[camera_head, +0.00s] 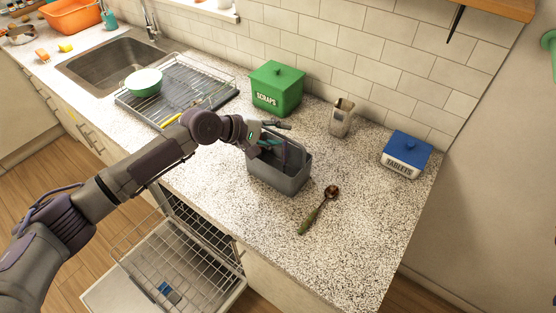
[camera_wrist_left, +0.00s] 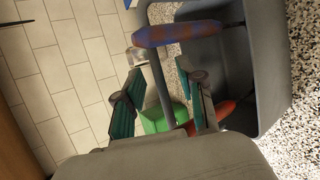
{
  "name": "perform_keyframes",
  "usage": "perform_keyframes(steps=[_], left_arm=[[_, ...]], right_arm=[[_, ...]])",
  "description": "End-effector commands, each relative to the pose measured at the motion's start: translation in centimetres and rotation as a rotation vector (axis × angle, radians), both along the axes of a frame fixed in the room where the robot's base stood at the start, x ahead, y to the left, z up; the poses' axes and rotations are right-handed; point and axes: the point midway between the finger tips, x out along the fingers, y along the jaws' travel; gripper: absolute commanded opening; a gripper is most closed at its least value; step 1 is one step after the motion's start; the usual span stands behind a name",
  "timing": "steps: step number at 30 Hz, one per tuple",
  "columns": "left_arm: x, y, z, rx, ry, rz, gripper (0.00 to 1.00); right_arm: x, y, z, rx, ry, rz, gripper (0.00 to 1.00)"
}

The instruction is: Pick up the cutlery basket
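The cutlery basket (camera_head: 280,178) is a grey open-topped box standing on the speckled counter. My left gripper (camera_head: 271,139) is over its far left side. In the left wrist view the basket (camera_wrist_left: 266,70) fills the upper right. There the left gripper (camera_wrist_left: 166,85) has its teal-padded fingers apart. A thin grey bar, seemingly the basket's handle, passes between them, with a visible gap on both sides. A blue-and-brown handle (camera_wrist_left: 180,34) and a red handle (camera_wrist_left: 236,107) show at the basket. I cannot tell whether the fingers touch the basket. My right gripper is not in view.
A spoon (camera_head: 320,208) lies right of the basket. A green scraps box (camera_head: 276,88), a metal holder (camera_head: 341,117) and a blue-lidded tablets box (camera_head: 405,155) stand behind. A dish rack (camera_head: 190,82) is left. The open dishwasher (camera_head: 165,280) is below the counter's front edge.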

Motion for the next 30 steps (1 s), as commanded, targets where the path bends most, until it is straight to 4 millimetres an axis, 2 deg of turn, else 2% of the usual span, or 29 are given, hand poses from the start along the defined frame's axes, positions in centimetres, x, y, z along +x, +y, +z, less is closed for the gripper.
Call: perform_keyframes(steps=[8, 11, 15, 16, 30], left_arm=[[0.2, -0.34, -0.32, 0.001, -0.001, 0.0, 0.39], [0.19, -0.33, -0.32, 0.001, -0.001, 0.0, 0.26], [0.18, -0.33, -0.31, 0.0, 0.0, 0.0, 0.02], [0.18, -0.33, -0.31, 0.0, 0.0, 0.0, 0.0], [0.17, -0.34, -0.25, 0.0, 0.0, 0.0, 0.0]], right_arm=[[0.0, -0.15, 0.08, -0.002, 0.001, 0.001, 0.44], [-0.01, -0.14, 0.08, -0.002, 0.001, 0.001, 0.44], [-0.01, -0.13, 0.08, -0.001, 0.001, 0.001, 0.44], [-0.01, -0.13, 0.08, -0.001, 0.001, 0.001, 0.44], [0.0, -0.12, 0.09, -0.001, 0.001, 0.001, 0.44]])
